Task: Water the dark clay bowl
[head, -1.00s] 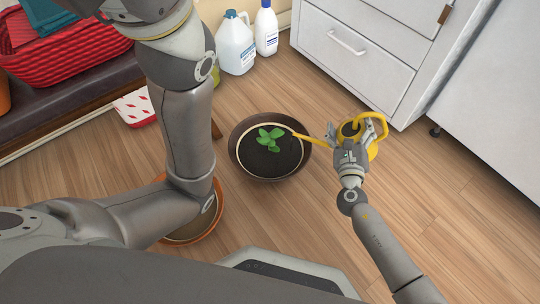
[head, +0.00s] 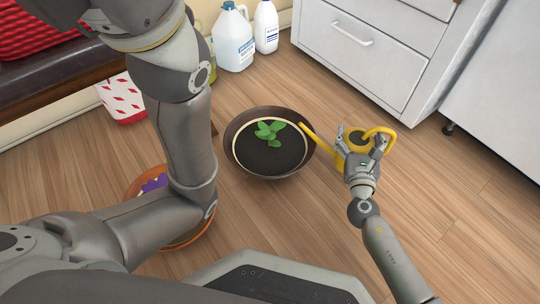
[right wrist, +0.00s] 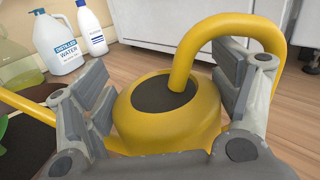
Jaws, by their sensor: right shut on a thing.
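The dark clay bowl (head: 232,158) stands on the floor with dark soil and a small green plant (head: 268,131) in it. My right gripper (head: 360,147) is shut on the yellow watering can (head: 339,157), to the right of the bowl. The can's spout points left, its tip (head: 303,127) at the bowl's right rim in the picture. No water is seen coming out. In the right wrist view the can's body (right wrist: 160,128) sits between the two fingers, its dark opening showing. My left arm crosses the head view, but its gripper is not seen.
A terracotta pot (head: 136,187) with purple flowers stands partly behind my left arm. A water jug (head: 233,42) and a white bottle (head: 266,28) stand by the wall. A white drawer cabinet (head: 367,62) is behind the can. Floor at right is clear.

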